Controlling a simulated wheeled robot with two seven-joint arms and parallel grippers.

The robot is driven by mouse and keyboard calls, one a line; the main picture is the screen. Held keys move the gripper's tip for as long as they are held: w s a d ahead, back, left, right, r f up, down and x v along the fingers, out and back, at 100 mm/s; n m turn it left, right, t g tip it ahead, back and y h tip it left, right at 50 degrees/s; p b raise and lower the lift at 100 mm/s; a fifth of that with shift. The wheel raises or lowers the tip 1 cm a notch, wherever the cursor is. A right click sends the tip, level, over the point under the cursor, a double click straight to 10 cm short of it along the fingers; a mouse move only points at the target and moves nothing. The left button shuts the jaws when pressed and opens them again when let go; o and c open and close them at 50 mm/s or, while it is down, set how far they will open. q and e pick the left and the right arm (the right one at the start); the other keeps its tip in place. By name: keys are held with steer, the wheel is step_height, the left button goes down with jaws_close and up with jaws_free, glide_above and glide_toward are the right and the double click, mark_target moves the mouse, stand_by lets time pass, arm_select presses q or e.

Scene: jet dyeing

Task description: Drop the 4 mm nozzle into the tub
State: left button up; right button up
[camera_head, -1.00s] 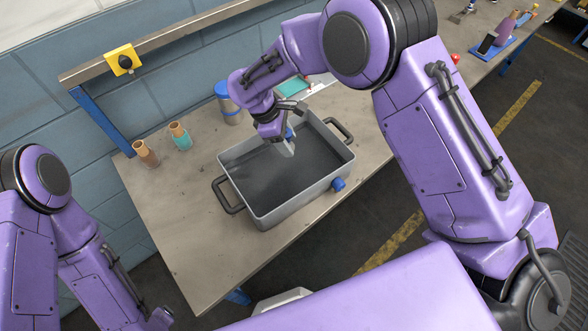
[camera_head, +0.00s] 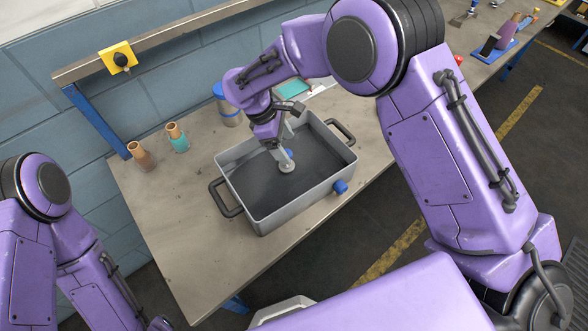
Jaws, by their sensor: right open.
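The grey tub (camera_head: 262,216), with black side handles and a blue knob on its front, stands on the bench. My right gripper (camera_head: 283,140) is over the tub's back part, pointing down, with its fingers apart. The small pale grey nozzle (camera_head: 286,167), with a round flanged end, shows just below the fingers, against the tub's dark inside. I cannot tell whether it touches the tub floor, and its size cannot be read. My left arm is at the lower left, its gripper out of frame.
A brown bottle (camera_head: 140,155) and a teal bottle (camera_head: 177,139) stand left of the tub. A grey canister (camera_head: 229,107) with a blue lid and a teal item (camera_head: 293,89) are behind it. The bench (camera_head: 185,235) is clear at the front left.

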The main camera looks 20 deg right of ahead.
steer(key=b+v, duration=0.1)
steer(key=v, duration=0.7)
steer(key=shift+a+r, duration=0.15)
steer(key=shift+r, duration=0.15)
